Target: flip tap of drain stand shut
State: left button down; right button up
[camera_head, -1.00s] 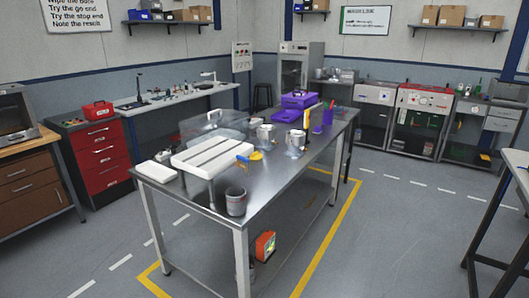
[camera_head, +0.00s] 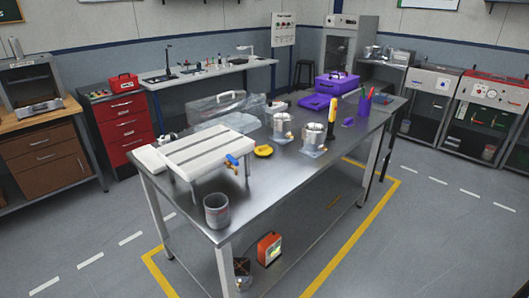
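The drain stand is a white slatted rack (camera_head: 190,147) on short legs at the left end of the steel table. A small tap with a blue handle (camera_head: 232,160) sticks out at its right edge. The handle is too small to tell whether the tap is open or shut. A grey cup (camera_head: 217,211) stands on the table in front of the stand, below and left of the tap. Neither of my grippers is in view.
The steel table (camera_head: 290,185) also bears metal housings (camera_head: 312,134), a yellow round item (camera_head: 263,151), a purple case (camera_head: 336,84), a clear cover (camera_head: 215,109) and a pen holder (camera_head: 364,104). An orange box (camera_head: 269,249) sits on the lower shelf. Floor at the front right is clear.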

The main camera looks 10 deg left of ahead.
aim_at(230, 159)
jog(key=i+l, duration=0.3)
jog(key=i+l+u, duration=0.1)
jog(key=i+l, duration=0.2)
jog(key=l, duration=0.2)
jog(key=i+l, duration=0.3)
jog(key=l+u, duration=0.05)
jog(key=l, duration=0.05)
